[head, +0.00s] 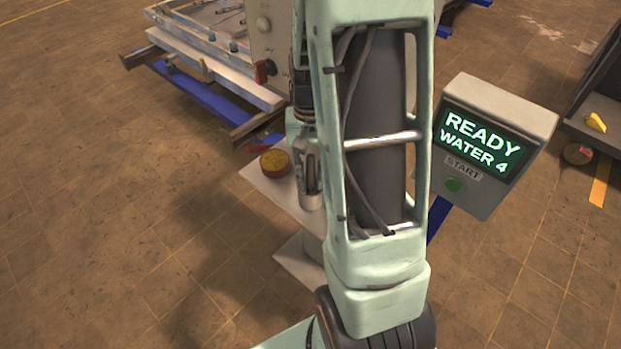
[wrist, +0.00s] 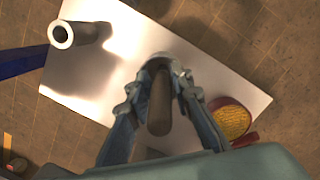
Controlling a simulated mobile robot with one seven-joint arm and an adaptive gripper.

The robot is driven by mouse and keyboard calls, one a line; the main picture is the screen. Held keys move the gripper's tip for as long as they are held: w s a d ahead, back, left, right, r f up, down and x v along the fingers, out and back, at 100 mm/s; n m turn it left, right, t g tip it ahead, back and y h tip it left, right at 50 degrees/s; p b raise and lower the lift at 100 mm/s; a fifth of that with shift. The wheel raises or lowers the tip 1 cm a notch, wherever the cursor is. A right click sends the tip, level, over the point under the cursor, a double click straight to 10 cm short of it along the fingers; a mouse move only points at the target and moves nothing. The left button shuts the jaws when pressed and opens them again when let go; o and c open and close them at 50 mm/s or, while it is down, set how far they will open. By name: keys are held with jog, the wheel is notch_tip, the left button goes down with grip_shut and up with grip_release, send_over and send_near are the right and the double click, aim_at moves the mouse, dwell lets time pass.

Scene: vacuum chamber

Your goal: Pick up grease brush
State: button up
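No brush can be made out for certain. My gripper (wrist: 162,66) points down over the white table between the tin and a grey tube. In the head view my gripper (head: 308,172) is to the right of the tin.
The white table (wrist: 115,85) is small and carries the tin and an upright hollow grey tube (wrist: 62,34). A control box (head: 490,140) reading "READY WATER 4" stands to the right. A metal frame (head: 215,40) stands behind. The floor on the left is clear.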

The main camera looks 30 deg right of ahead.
aim_at(311, 158)
jog(key=shift+f, duration=0.25)
grip_shut()
jog(key=shift+r, duration=0.15)
notch_tip(311, 158, up, 10)
jog(key=shift+f, duration=0.1)
